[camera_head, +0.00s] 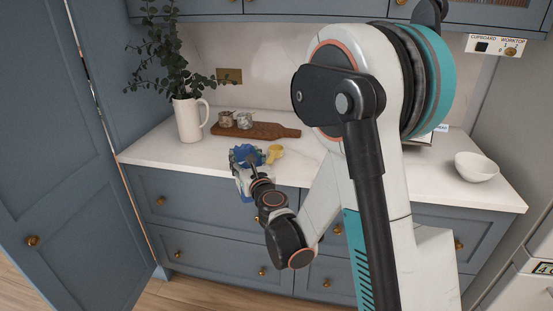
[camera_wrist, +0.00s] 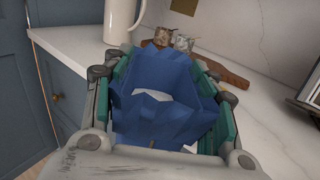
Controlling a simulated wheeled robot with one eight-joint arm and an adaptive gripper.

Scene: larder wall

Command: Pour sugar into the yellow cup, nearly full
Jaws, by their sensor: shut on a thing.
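My gripper (camera_wrist: 165,92) is shut on a blue paper sugar bag (camera_wrist: 150,120), with one finger on each side of it. The bag has an open, jagged top, and white stuff shows inside. In the head view the bag (camera_head: 243,153) is at the counter's front edge, in my gripper (camera_head: 247,168). The yellow cup (camera_head: 274,153) is just right of the bag. Whether bag and cup touch cannot be told. The cup is not visible in the wrist view, where the bag and gripper block much of the counter.
A white jug with leafy stems (camera_head: 189,119) stands at the back left. A wooden board (camera_head: 262,131) with two small jars (camera_head: 226,119) lies behind the cup. A white bowl (camera_head: 476,167) is far right. My arm covers the counter's middle right.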

